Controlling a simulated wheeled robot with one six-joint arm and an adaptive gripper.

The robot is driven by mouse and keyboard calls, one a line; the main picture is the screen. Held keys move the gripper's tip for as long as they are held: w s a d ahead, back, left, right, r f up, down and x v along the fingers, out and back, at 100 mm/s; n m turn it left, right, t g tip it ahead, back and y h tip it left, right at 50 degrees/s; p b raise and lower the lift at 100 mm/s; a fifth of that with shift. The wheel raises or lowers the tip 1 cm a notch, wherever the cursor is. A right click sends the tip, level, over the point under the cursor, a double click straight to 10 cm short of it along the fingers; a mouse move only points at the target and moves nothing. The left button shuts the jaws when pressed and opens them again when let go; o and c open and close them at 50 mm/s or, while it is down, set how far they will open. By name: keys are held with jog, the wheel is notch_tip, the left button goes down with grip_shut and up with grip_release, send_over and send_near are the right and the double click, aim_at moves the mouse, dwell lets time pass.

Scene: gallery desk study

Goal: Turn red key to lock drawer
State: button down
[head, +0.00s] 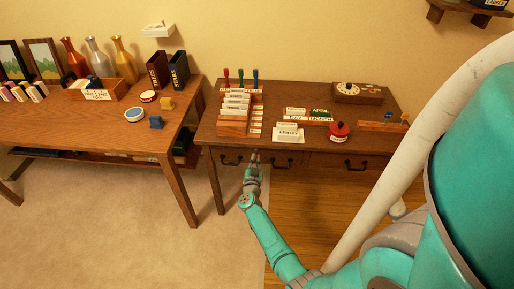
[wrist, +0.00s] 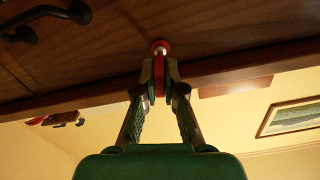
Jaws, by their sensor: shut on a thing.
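The red key (wrist: 159,78) shows as a red strip between my fingertips in the wrist view. Behind it, a red ring with a pale centre (wrist: 160,46) sits on the dark wooden drawer front (wrist: 115,55). My gripper (wrist: 160,82) is shut on the key, right at this ring. How deep the key sits and its exact turn angle are hidden by the fingers. In the head view my gripper (head: 256,157) is at the front of the right desk (head: 360,143), between two dark drawer handles. The drawer fronts look flush with the desk.
A dark handle (wrist: 50,20) is close by in the wrist view. Another table (head: 172,160) is on the left. The floor before the desk is clear.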

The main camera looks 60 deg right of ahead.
jog(key=n, duration=0.2)
jog(key=shift+r+n, duration=0.1)
jog(key=shift+n, duration=0.2)
jog(key=c, duration=0.7)
grip_release()
jog(key=shift+m, duration=0.4)
jog(key=shift+s+a, duration=0.1)
jog(key=shift+a, duration=0.2)
